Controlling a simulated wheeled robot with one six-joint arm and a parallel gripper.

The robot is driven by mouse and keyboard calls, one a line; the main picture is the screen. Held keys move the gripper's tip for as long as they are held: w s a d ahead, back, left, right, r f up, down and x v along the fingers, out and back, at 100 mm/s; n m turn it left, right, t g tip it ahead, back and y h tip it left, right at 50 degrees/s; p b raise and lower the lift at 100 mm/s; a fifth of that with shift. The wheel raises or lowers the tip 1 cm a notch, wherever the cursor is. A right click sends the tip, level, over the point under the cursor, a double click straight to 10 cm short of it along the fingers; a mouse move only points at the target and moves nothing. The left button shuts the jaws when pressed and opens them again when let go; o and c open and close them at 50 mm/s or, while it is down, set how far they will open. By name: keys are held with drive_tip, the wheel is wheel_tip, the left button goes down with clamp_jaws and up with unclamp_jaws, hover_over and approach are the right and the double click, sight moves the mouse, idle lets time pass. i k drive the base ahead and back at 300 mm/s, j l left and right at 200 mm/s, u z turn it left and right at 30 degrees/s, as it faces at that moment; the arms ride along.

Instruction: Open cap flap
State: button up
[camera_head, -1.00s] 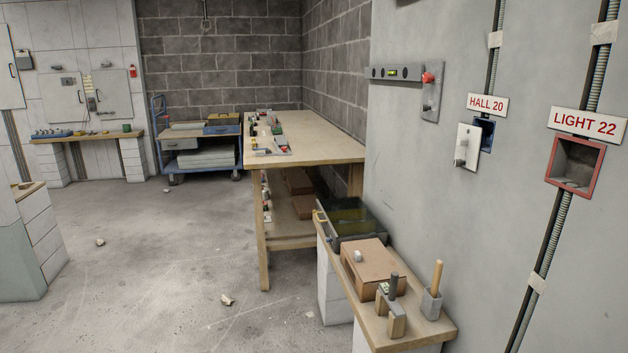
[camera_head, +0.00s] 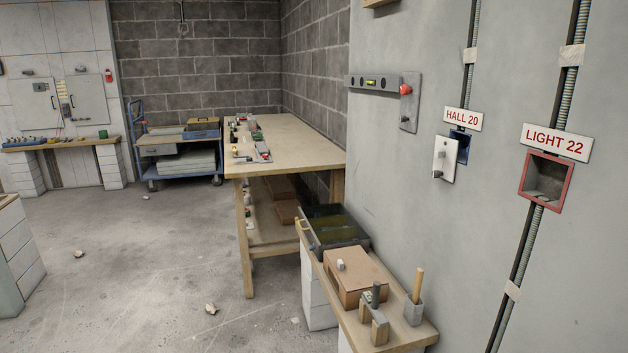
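A white plate (camera_head: 444,159) with a small knob stands out from the wall at the right, in front of a blue wall box (camera_head: 462,146) under the HALL 20 sign (camera_head: 463,120). It may be the cap flap, but I cannot tell for sure. The plate covers part of the blue box, and part of the box opening shows to its right. A red-framed wall box (camera_head: 546,180) under the LIGHT 22 sign (camera_head: 556,144) is open at the front. My gripper is not in view.
A low wooden shelf (camera_head: 405,335) along the wall holds a dark bin (camera_head: 333,226), a cardboard box (camera_head: 355,276) and small tools. A long workbench (camera_head: 300,150) and a blue cart (camera_head: 150,172) stand farther back. The floor at the left is mostly clear, with a few rubble pieces (camera_head: 211,309).

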sight(355, 269)
drive_tip(key=i+j+z, duration=0.2)
drive_tip(key=i+j, duration=0.25)
drive_tip(key=i+j+z, duration=0.2)
drive_tip(key=i+j, duration=0.2)
drive_tip(key=i+j+z, duration=0.2)
drive_tip(key=i+j, duration=0.2)
drive_tip(key=j, duration=0.25)
